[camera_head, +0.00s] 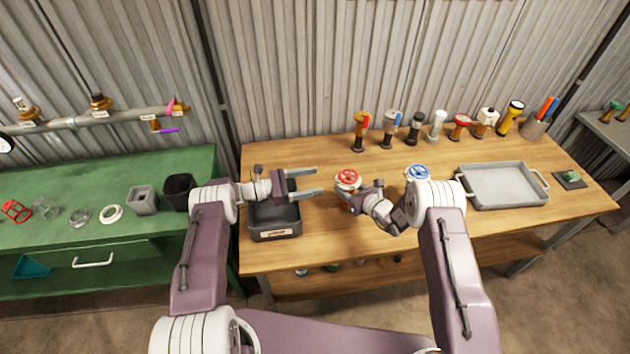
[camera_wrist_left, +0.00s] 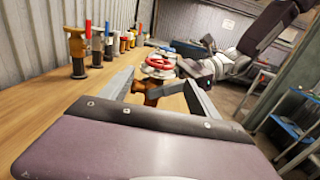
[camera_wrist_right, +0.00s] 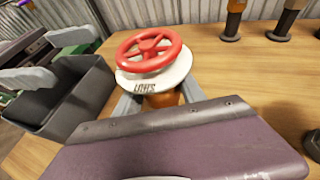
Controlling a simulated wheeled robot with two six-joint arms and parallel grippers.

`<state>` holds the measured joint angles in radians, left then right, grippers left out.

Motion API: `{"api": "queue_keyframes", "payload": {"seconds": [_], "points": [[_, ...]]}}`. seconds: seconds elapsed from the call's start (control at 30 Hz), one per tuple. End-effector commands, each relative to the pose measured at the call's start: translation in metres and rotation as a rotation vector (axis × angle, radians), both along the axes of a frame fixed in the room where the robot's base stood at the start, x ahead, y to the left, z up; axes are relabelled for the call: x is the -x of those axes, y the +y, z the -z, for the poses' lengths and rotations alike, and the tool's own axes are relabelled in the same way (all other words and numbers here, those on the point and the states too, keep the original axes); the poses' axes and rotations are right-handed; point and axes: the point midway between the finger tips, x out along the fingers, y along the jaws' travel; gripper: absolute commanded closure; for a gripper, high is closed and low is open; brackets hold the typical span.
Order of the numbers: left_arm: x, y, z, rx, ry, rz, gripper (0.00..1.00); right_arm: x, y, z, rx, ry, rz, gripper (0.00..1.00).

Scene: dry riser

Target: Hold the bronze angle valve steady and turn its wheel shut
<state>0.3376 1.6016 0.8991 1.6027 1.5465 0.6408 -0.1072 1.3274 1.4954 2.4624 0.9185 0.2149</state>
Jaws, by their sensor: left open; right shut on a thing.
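The bronze angle valve has a red handwheel (camera_head: 348,177) over a white lettered disc; it stands on the wooden bench. In the right wrist view its red wheel (camera_wrist_right: 149,49) faces up and its bronze body (camera_wrist_right: 162,99) is between my right fingers. My right gripper (camera_head: 350,196) is shut on that body below the disc. My left gripper (camera_head: 319,181) is open and empty, left of the valve, its fingers pointing at it. In the left wrist view the red wheel (camera_wrist_left: 159,64) and bronze body (camera_wrist_left: 153,91) appear beyond and between the open fingers. The body is mostly hidden in the head view.
A dark grey bin (camera_head: 275,222) lies below my left gripper. A blue-wheeled valve (camera_head: 418,172) stands to the right, near a grey metal tray (camera_head: 503,185). Several nozzles, torches and fittings line the back of the bench. A green bench (camera_head: 95,240) is at left.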

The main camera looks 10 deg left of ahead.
Motion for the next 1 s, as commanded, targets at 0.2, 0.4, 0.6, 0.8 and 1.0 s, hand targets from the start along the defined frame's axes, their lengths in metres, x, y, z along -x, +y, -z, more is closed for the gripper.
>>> {"api": "queue_keyframes", "payload": {"seconds": [0.2, 0.4, 0.6, 0.8, 1.0], "points": [[0.004, -0.005, -0.002, 0.031, -0.005, -0.039, 0.29, 0.000, 0.000, 0.000, 0.000, 0.000, 0.001, 1.00], [0.023, -0.014, -0.003, 0.071, -0.015, -0.208, 0.29, 0.000, 0.000, 0.000, 0.000, 0.000, 0.001, 1.00], [0.044, -0.015, 0.002, 0.026, -0.006, -0.352, 0.29, 0.000, 0.000, 0.000, 0.000, 0.000, 0.001, 1.00], [0.053, -0.015, 0.005, -0.001, -0.001, -0.396, 0.29, 0.000, 0.000, 0.000, 0.000, 0.000, 0.001, 1.00], [0.042, -0.027, 0.005, -0.003, -0.003, -0.390, 0.29, 0.000, 0.000, 0.000, 0.000, 0.000, 0.001, 1.00]]}}
